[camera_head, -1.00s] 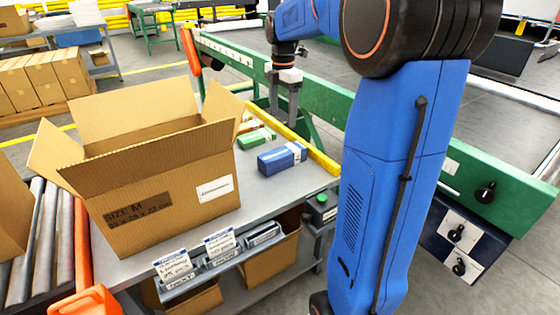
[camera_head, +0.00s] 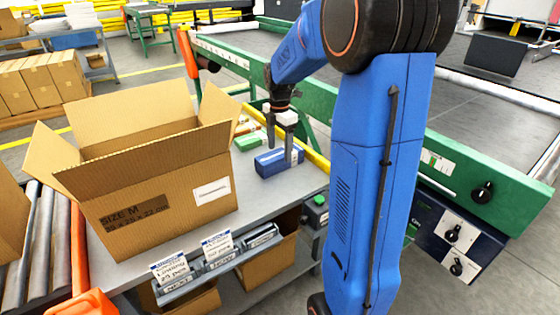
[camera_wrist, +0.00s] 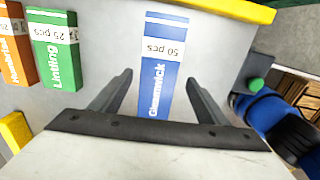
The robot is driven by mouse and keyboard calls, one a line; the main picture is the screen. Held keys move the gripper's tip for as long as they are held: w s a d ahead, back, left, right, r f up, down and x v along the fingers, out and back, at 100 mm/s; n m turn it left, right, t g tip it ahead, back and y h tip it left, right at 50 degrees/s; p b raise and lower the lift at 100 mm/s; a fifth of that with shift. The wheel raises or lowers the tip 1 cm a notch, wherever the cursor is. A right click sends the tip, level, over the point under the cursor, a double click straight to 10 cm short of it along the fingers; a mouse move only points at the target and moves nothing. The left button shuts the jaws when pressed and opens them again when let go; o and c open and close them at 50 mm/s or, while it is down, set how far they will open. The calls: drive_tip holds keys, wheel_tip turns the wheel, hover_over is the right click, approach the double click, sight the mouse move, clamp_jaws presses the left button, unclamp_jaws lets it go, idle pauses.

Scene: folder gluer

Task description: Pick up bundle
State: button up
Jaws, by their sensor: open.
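A blue bundle (camera_head: 268,165) with a white "50 pcs" band lies on the grey table. It also shows in the wrist view (camera_wrist: 157,85). My gripper (camera_head: 279,153) is open, pointing down just over the blue bundle. In the wrist view my fingers (camera_wrist: 159,78) stand apart, one on each side of the blue bundle, with gaps to it. A green bundle (camera_head: 249,143) marked "25 pcs" (camera_wrist: 53,48) lies to the left. An orange bundle (camera_wrist: 17,45) lies beyond the green one, partly cut off in the wrist view.
A large open carton (camera_head: 165,205) marked "SIZE M" stands on the table left of the bundles. A yellow rail (camera_head: 316,160) runs along the table's far right edge. Labelled bins (camera_head: 222,256) hang on the front edge. A green-button box (camera_head: 316,210) sits at the right corner.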

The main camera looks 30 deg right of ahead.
sight(280, 153)
drive_tip(key=shift+w+d+f, duration=0.1)
drive_tip(key=shift+f, duration=1.05)
drive_tip(key=shift+w+d+f, duration=0.1)
drive_tip(key=shift+f, duration=1)
drive_tip(key=c, duration=1.4)
drive_tip(key=shift+r, duration=0.1)
